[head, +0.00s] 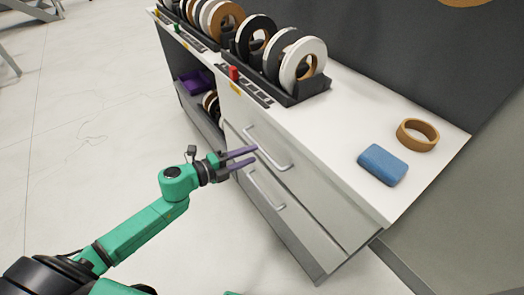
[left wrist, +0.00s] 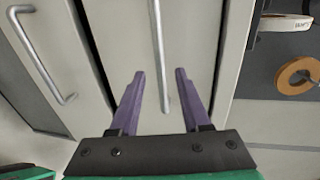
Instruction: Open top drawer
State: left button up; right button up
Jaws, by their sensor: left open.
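The top drawer (head: 300,180) is the upper of two light grey fronts in the white cabinet and looks closed. Its silver bar handle (head: 271,153) also shows in the left wrist view (left wrist: 158,50). My left gripper (head: 256,156) is open, its two purple fingers pointing at the top drawer's front. In the left wrist view, the near end of the handle lies between the fingertips, with gaps on both sides. I cannot tell whether the fingertips reach past the bar. My right gripper is not in view.
The lower drawer's handle (head: 265,190) is just below. On the white countertop (head: 350,115) are a blue block (head: 383,165), a brown tape roll (head: 418,134) and racks of tape rolls (head: 290,60). An open shelf holds a purple item (head: 196,82).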

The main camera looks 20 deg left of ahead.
aim_at(263, 149)
pick_arm(q)
jog(key=x, duration=0.5)
jog(key=shift+d, duration=0.15)
grip_shut()
dwell(1.1)
